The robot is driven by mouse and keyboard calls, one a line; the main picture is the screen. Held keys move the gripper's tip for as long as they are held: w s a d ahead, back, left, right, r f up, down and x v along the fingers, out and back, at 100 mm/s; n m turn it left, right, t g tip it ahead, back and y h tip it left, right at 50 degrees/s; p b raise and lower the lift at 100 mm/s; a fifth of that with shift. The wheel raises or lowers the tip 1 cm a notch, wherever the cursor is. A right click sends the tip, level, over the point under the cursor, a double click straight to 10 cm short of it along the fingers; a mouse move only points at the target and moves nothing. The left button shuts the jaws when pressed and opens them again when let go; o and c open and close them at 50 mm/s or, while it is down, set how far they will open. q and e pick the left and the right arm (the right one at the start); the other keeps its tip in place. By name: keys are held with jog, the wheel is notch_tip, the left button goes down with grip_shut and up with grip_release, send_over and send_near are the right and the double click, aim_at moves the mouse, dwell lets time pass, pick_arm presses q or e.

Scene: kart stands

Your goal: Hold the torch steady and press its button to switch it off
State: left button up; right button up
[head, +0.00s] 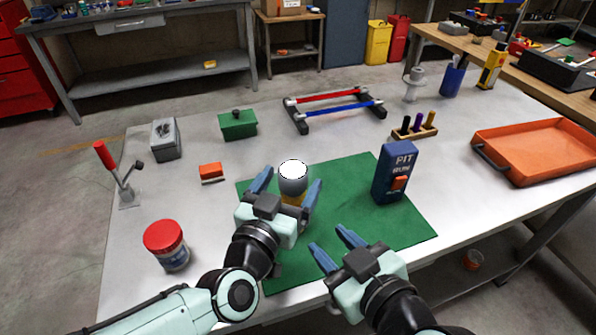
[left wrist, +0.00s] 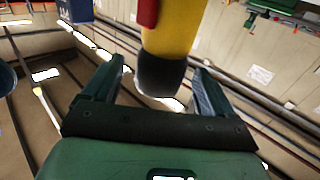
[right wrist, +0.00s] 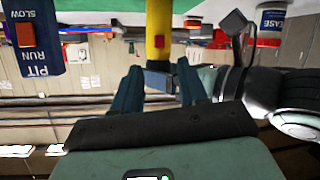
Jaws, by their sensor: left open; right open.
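The torch (head: 293,187) stands upright on the green mat (head: 345,245), its top end bright white. It has a yellow body (left wrist: 170,35) and a dark grey head (left wrist: 160,74). A red button (right wrist: 159,41) shows on the yellow body in the right wrist view; a red part also shows at the torch's side in the left wrist view. My left gripper (head: 287,186) is open, with its fingers on either side of the torch and gaps visible. My right gripper (head: 332,243) is open and empty, lower right of the torch, with its fingers directed towards it.
A blue PIT RUN box (head: 394,172) with a red switch stands on the mat's right part. A red-lidded jar (head: 166,245), a red-handled lever (head: 118,173) and an orange block (head: 211,171) are to the left. An orange tray (head: 540,150) is far right. Bare table lies behind the mat.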

aim_at(297, 171)
pick_arm(q)
jog(key=shift+x, duration=2)
jog(key=shift+c, duration=0.3)
jog(key=c, duration=1)
jog(key=shift+c, duration=0.8)
pick_arm(e)
jog(key=shift+c, duration=0.9)
grip_shut()
